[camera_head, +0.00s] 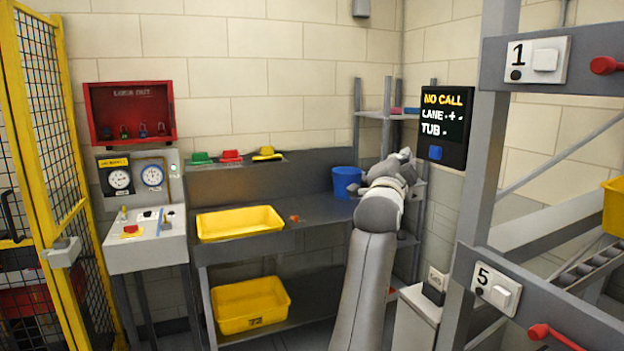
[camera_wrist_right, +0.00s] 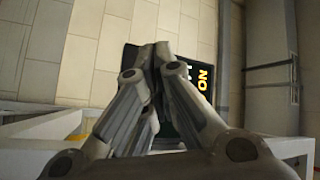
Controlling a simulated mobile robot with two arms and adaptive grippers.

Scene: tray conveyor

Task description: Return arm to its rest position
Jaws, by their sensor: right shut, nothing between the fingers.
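My right arm rises from the bottom of the head view, covered in grey. Its gripper (camera_head: 404,155) is at the upper end, just left of the black call screen and in front of the back shelf. In the right wrist view the gripper's fingers (camera_wrist_right: 158,50) come together at their tips, shut with nothing between them. Behind them is part of the black screen (camera_wrist_right: 205,78) with yellow letters. In the head view the screen (camera_head: 447,125) reads "NO CALL", "LANE" and "TUB". My left gripper is not in view.
A workbench (camera_head: 320,212) at the back bears a yellow tub (camera_head: 240,222) and a blue bucket (camera_head: 346,182); another yellow tub (camera_head: 250,305) sits below. A grey post (camera_head: 490,130) with numbered panels and red handles stands close on the right. A yellow mesh gate (camera_head: 45,150) is at left.

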